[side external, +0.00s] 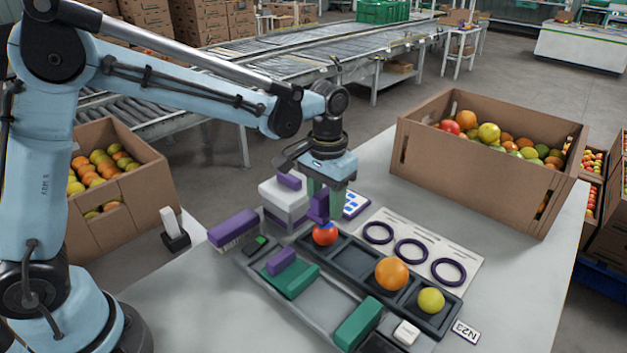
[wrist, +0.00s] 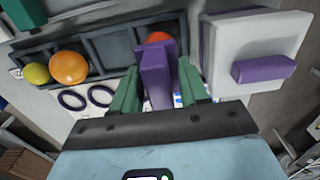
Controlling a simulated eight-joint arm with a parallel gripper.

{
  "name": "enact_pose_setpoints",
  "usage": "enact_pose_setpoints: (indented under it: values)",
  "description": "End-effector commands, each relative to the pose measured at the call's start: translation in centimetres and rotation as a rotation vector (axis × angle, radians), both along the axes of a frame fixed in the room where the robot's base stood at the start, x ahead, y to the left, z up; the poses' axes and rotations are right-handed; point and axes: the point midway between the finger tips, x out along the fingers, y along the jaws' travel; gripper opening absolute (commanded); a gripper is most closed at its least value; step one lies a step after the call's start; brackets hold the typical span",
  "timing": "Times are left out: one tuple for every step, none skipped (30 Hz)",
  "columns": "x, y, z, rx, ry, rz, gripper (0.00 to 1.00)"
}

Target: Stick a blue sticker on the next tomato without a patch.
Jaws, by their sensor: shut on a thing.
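My gripper (side external: 324,190) has green fingers shut on a purple tool (side external: 317,210), which also shows between the fingers in the wrist view (wrist: 157,75). The tool is held upright, its lower end at or just above a red tomato (side external: 326,235); contact cannot be made out. A small blue spot seems to show on top of this tomato. The tomato sits at the far-left end of a dark grey tray (side external: 352,262). A sheet with blue stickers (side external: 355,204) lies behind the tool.
A white card with purple rings (side external: 410,250) lies behind the tray. A white box with a purple handle (wrist: 255,50) stands close beside the tool. Green and purple blocks (side external: 290,278) stand in front. A cardboard box of tomatoes (side external: 480,180) stands at the back right.

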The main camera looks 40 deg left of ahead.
Motion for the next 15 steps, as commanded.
enact_pose_setpoints:
  values:
    - [0.0, 0.0, 0.4, 0.000, 0.000, 0.000, 0.22]
    - [0.0, 0.0, 0.6, 0.000, 0.000, 0.000, 0.22]
    - [0.0, 0.0, 0.9, 0.000, 0.000, 0.000, 0.22]
    - [0.0, 0.0, 1.2, 0.000, 0.000, 0.000, 0.22]
    - [0.0, 0.0, 1.4, 0.000, 0.000, 0.000, 0.22]
    - [0.0, 0.0, 1.6, 0.000, 0.000, 0.000, 0.22]
    - [0.0, 0.0, 1.9, 0.000, 0.000, 0.000, 0.22]
    - [0.0, 0.0, 2.1, 0.000, 0.000, 0.000, 0.22]
    - [0.0, 0.0, 2.4, 0.000, 0.000, 0.000, 0.22]
    - [0.0, 0.0, 2.6, 0.000, 0.000, 0.000, 0.22]
    - [0.0, 0.0, 2.8, 0.000, 0.000, 0.000, 0.22]
    - [0.0, 0.0, 3.1, 0.000, 0.000, 0.000, 0.22]
    - [0.0, 0.0, 3.3, 0.000, 0.000, 0.000, 0.22]
    - [0.0, 0.0, 3.5, 0.000, 0.000, 0.000, 0.22]
    - [0.0, 0.0, 3.8, 0.000, 0.000, 0.000, 0.22]
